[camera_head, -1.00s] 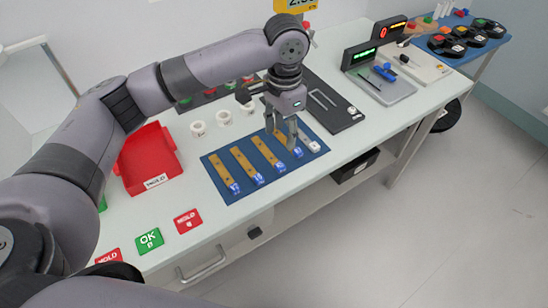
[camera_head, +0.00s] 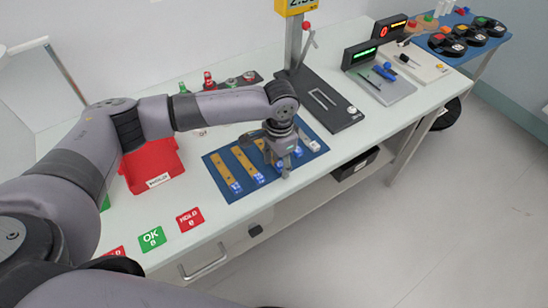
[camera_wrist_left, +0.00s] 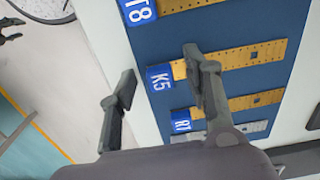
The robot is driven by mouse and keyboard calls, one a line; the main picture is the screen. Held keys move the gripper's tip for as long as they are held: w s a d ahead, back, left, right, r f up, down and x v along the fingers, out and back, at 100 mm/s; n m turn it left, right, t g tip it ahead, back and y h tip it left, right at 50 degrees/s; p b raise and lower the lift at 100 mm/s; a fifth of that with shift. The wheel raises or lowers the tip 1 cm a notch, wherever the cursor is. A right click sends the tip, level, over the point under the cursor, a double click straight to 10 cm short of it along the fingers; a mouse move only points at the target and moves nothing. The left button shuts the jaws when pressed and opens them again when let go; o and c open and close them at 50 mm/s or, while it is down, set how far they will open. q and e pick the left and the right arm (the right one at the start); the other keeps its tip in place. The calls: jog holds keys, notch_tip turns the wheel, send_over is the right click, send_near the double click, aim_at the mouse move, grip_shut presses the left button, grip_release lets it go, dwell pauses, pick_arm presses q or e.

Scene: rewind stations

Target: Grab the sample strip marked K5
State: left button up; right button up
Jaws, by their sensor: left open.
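The strip marked K5 is a tan perforated strip with a blue label; in the left wrist view (camera_wrist_left: 235,60) it lies on a dark blue mat (camera_wrist_left: 285,75). Its label (camera_wrist_left: 159,80) shows between the two fingers of my left gripper (camera_wrist_left: 161,80), which is open and empty. The right-hand finger overlaps the strip just past the label. I cannot tell whether it touches. In the head view my left gripper (camera_head: 283,168) points down over the mat and hides part of the strips. A dark claw-like shape at the wrist view's left edge may be my right gripper.
Strip T8 (camera_wrist_left: 180,4) and another labelled strip (camera_wrist_left: 240,103) lie close on either side, with a grey strip (camera_wrist_left: 240,130) beyond. A red bin (camera_head: 150,165), red and green cards (camera_head: 152,239), and a black stand base (camera_head: 320,100) share the bench.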

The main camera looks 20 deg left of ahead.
pick_arm(q)
grip_shut()
dwell(0.6)
